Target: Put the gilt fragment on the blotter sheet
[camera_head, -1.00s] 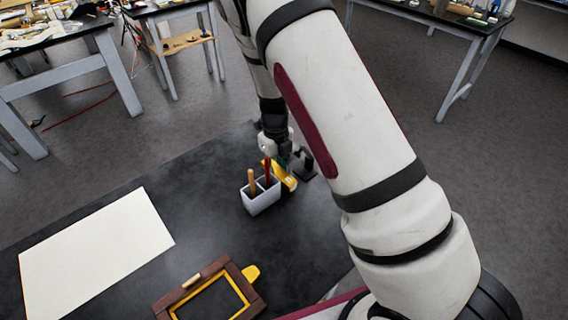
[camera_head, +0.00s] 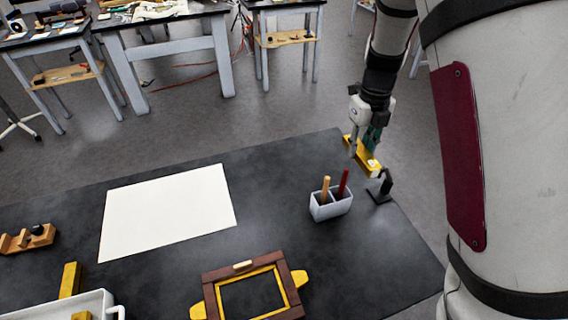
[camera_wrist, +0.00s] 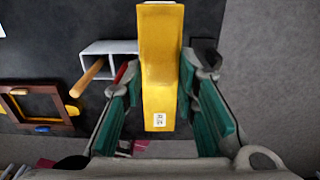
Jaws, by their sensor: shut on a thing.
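The gilt fragment (camera_head: 354,150) is a yellow-gold bar near the table's far right edge; in the wrist view, the bar (camera_wrist: 161,60) shows a small white label at its near end. My gripper (camera_head: 364,146) is shut on it, with green-padded fingers on both sides in the wrist view. The bar seems to be held above the table, though its exact height is hard to tell. The blotter sheet (camera_head: 168,212) is a bare cream sheet lying flat at the left of the table.
A grey two-part cup (camera_head: 331,208) with brown and red handles stands between fragment and sheet. A small black stand (camera_head: 381,190) is close to the fragment. A brown-and-gold frame (camera_head: 212,292), a white tray (camera_head: 70,308) and a wooden rack (camera_head: 42,238) are nearer.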

